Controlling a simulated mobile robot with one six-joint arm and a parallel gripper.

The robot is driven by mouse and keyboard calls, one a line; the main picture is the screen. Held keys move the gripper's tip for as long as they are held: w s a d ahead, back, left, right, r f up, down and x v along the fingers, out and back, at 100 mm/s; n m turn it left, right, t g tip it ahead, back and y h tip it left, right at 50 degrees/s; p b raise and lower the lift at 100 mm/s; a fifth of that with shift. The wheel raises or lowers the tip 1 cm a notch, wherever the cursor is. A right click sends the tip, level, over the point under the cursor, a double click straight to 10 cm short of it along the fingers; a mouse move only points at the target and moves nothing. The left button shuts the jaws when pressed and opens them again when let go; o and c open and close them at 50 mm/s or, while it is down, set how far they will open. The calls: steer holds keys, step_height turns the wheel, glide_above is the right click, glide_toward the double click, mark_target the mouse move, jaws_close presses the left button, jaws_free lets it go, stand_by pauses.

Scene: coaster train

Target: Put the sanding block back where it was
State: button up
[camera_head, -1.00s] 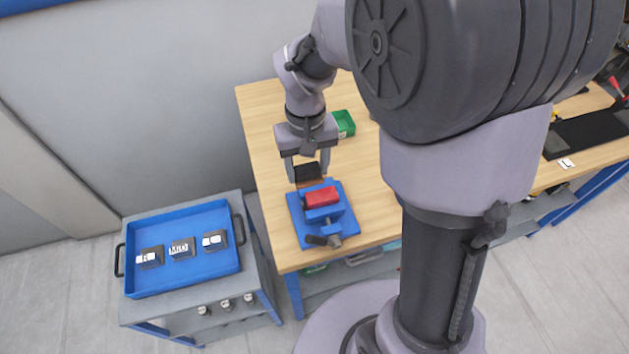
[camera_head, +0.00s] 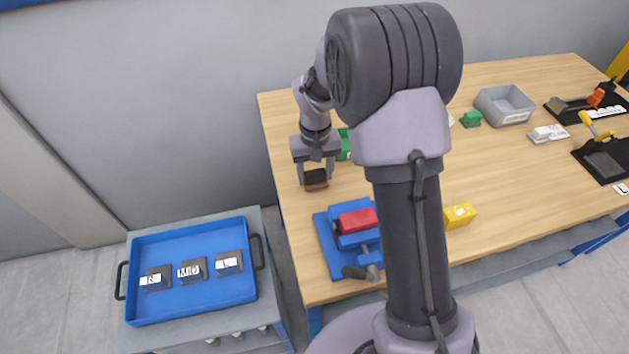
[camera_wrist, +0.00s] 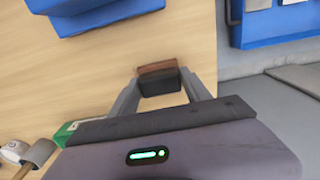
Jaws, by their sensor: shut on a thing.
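My gripper (camera_head: 316,184) is shut on the sanding block (camera_head: 316,177), a small block with a black top and a brown lower part. In the head view the block hangs between the fingers near the left end of the wooden bench, behind the blue vise. In the wrist view the block (camera_wrist: 158,77) sits between the two fingertips (camera_wrist: 160,84), with bench surface around it. I cannot tell how far its underside is above the bench. A blue vise (camera_head: 334,262) with a red block (camera_head: 357,220) in its jaws stands in front of the gripper.
A blue tray (camera_head: 190,300) with labelled dark blocks is on a cart at left. A yellow block (camera_head: 460,214), grey bin (camera_head: 505,106) and tool boards (camera_head: 603,160) lie on the right. Bare bench lies between.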

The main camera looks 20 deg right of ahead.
steer(key=shift+f, duration=0.85)
steer(key=shift+r, duration=0.15)
steer(key=o, duration=0.9)
steer(key=shift+f, duration=0.2)
steer(key=o, duration=0.4)
